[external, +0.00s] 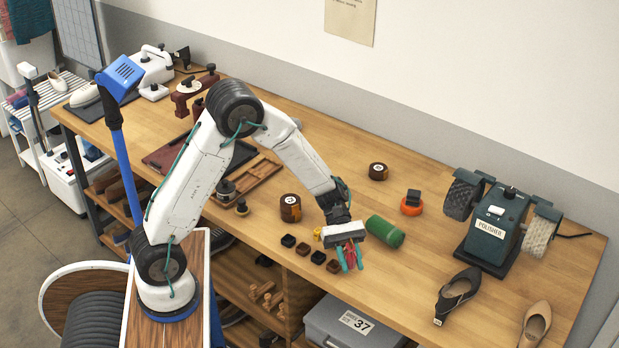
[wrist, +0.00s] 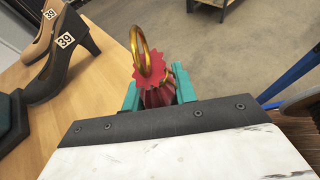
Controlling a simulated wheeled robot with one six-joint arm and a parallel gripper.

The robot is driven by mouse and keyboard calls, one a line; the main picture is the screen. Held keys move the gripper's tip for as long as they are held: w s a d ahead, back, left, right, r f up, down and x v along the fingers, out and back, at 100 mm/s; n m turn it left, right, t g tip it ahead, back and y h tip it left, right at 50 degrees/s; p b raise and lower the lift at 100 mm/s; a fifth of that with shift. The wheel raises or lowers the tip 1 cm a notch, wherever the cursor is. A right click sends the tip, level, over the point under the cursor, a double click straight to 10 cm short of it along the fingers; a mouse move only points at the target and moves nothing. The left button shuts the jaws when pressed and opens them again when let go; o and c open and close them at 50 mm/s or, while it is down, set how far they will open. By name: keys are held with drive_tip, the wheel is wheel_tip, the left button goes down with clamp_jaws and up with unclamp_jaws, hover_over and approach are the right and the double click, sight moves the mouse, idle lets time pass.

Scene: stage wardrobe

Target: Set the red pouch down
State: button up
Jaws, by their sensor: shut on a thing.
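The red pouch (wrist: 158,97) has a scalloped red top and a large gold ring. It sits between the teal fingers of my gripper (wrist: 157,92) in the wrist view. My gripper (external: 349,259) is shut on it. In the external view, only a little red of the pouch shows between the fingers. They point down near the front edge of the wooden bench (external: 400,270). I cannot tell whether the pouch touches the bench top.
A green cylinder (external: 384,231) lies just right of my gripper. Several small dark blocks (external: 302,248) are to its left. A polisher (external: 497,225), a black shoe (external: 457,293) and a beige shoe (external: 536,325) stand at right. Bare bench lies between the cylinder and the polisher.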

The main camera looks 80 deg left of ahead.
drive_tip(key=s, duration=0.1)
drive_tip(key=s+d, duration=0.1)
drive_tip(key=s+f+m+g, duration=0.1)
drive_tip(key=shift+s+d, duration=0.1)
drive_tip(key=shift+d, duration=0.35)
hover_over(395, 287)
drive_tip(key=shift+s+f, duration=0.1)
drive_tip(key=shift+f, duration=2.4)
drive_tip(key=shift+f, duration=0.1)
drive_tip(key=o, duration=0.9)
drive_tip(key=shift+o, duration=0.2)
